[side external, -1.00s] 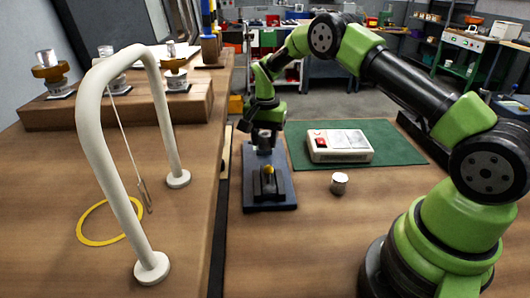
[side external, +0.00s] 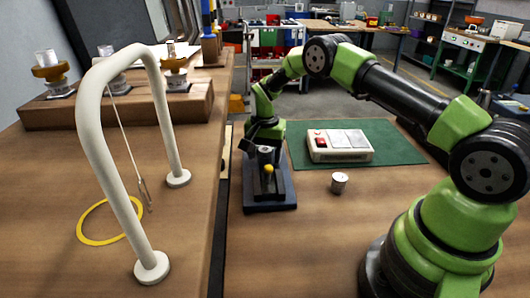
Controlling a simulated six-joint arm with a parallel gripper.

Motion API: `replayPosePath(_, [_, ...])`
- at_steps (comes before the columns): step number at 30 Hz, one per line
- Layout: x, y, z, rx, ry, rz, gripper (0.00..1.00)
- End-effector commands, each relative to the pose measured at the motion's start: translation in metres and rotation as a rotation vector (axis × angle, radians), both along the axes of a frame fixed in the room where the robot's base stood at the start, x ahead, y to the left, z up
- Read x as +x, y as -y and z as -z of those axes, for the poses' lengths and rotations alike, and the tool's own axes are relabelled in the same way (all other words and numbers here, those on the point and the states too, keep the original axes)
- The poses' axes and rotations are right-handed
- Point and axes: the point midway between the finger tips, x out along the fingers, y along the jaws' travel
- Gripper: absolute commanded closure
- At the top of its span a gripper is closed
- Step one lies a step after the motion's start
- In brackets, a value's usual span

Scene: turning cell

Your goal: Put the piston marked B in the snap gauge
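A small silver piston (side external: 339,183) stands upright on the wooden bench, right of the blue base plate (side external: 284,192). No letter on it can be read. On the plate stands a dark upright fixture (side external: 268,187) with a yellow knob, which may be the snap gauge. My gripper (side external: 265,150) points down over the far part of this plate, just behind the fixture. Its fingers are small and dark here, so I cannot tell if they are open or hold anything, nor whether they touch the fixture.
A white box with a red switch (side external: 339,146) sits on a green mat (side external: 400,152). At left, a white tubular frame (side external: 93,122) stands beside a yellow ring (side external: 82,222). Several clear-topped brass pieces stand on a wooden block (side external: 60,112).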

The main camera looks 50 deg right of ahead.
Motion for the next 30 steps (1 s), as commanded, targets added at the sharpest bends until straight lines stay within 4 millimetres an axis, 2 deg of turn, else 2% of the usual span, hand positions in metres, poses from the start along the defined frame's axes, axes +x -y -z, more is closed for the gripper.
replayPosePath(5, [0.0, 0.0, -0.001, 0.0, 0.0, 0.0, 0.37])
replayPosePath(8, [0.0, 0.0, -0.009, 0.0, 0.001, 0.0, 0.37])
replayPosePath(11, [0.001, 0.0, -0.025, -0.002, 0.003, 0.0, 0.37])
replayPosePath(21, [0.0, 0.0, -0.098, -0.002, 0.003, 0.001, 0.37])
replayPosePath(25, [0.0, 0.0, -0.115, -0.001, 0.002, 0.0, 0.37])
replayPosePath(30, [0.0, 0.0, -0.124, -0.002, 0.001, -0.001, 0.37])
